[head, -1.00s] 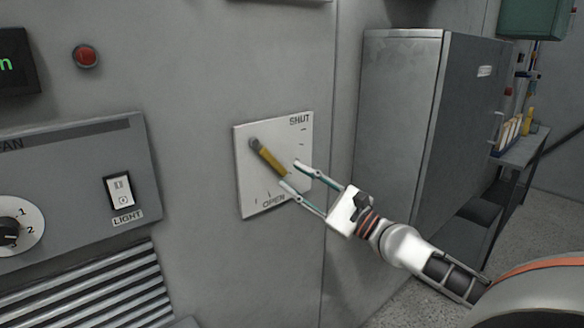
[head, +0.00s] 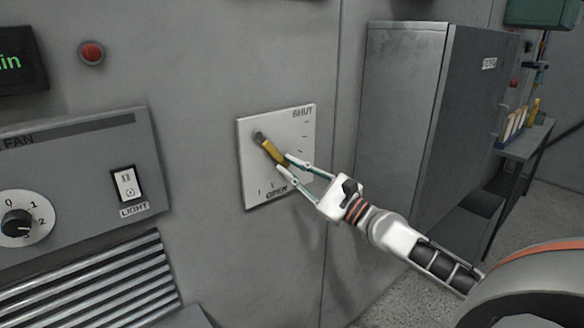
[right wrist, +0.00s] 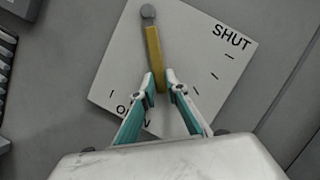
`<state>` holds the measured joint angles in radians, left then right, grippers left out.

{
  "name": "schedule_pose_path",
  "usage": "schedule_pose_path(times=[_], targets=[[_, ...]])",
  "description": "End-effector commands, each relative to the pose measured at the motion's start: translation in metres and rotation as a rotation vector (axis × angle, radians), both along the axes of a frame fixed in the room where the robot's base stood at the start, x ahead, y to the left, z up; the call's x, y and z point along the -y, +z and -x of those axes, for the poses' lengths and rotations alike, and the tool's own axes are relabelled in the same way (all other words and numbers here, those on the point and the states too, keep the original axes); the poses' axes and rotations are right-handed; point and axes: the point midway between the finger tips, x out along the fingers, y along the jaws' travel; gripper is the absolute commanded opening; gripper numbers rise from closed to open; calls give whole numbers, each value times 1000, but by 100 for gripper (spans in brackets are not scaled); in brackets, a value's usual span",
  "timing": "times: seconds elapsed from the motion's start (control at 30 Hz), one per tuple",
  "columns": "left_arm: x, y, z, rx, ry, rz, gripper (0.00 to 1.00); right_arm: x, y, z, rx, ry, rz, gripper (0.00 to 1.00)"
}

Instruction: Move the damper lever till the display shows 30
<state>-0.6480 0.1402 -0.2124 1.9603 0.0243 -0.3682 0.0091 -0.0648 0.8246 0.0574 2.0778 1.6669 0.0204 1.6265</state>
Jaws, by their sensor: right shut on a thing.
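The damper lever (head: 271,149) is a yellow bar on a grey pivot, mounted on a white plate (head: 254,182) on the wall. The plate reads SHUT at the top right and OPEN at the bottom, with tick marks between. The lever slants down and right from its pivot. My right gripper (head: 284,164) is shut on the lever's free end; the right wrist view shows its fingertips (right wrist: 160,82) on both sides of the yellow bar (right wrist: 154,52). A dark display (head: 20,62) with green characters ending in "in" is cut off at the left edge, and no number shows. My left gripper is not in view.
A red button (head: 91,52) is on the wall. A panel with a FAN knob (head: 17,223) and LIGHT switch (head: 127,185) is at left, above a vent grille (head: 90,280). A grey cabinet (head: 402,120) stands right of the plate, with a shelf (head: 526,138) beyond.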

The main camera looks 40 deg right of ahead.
Motion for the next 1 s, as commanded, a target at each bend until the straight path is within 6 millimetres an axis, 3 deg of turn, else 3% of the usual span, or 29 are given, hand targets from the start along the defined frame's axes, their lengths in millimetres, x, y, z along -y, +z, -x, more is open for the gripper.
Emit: schedule_pose_path(times=[0.2,0.43,0.5,0.53,1.0], targets=[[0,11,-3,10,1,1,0,-12,-6,1,-10,1,-123,0],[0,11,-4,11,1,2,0,-12,-8,1,-9,1,-125,0],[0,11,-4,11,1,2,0,-12,-8,1,-9,0,-124,26],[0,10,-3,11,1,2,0,-12,-8,1,-9,0,-124,31],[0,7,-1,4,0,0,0,-9,-11,5,-13,-4,-120,31]])
